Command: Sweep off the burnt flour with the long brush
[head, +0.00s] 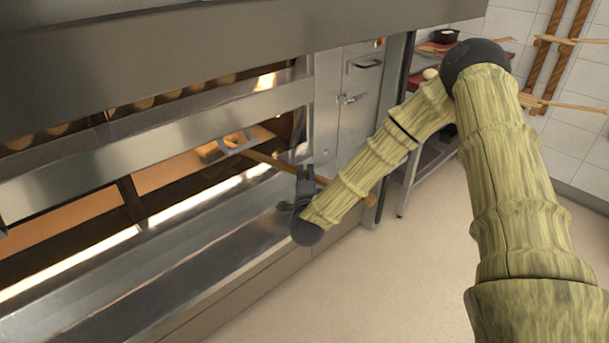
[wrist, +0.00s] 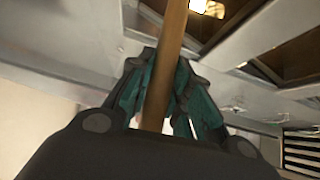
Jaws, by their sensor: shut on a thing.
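The long brush's wooden handle (head: 262,160) slants from in front of the oven into the open lower deck. Its end sticks out to the right of my gripper (head: 305,182). My gripper is shut around the handle, just outside the oven mouth. In the wrist view the handle (wrist: 172,45) passes between the teal-padded fingers (wrist: 156,105). The brush head (head: 218,149) seems to be inside the deck, partly hidden by the oven front. The lit deck floor (head: 165,172) shows orange-brown. I cannot make out burnt flour on it.
The deck above holds several round loaves (head: 145,103). A steel ledge (head: 190,250) runs along the oven front. A latched steel door (head: 358,95) stands to the right of the deck. A shelf rack (head: 430,150) and wall-hung wooden tools (head: 565,105) are further right. The floor (head: 410,270) is clear.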

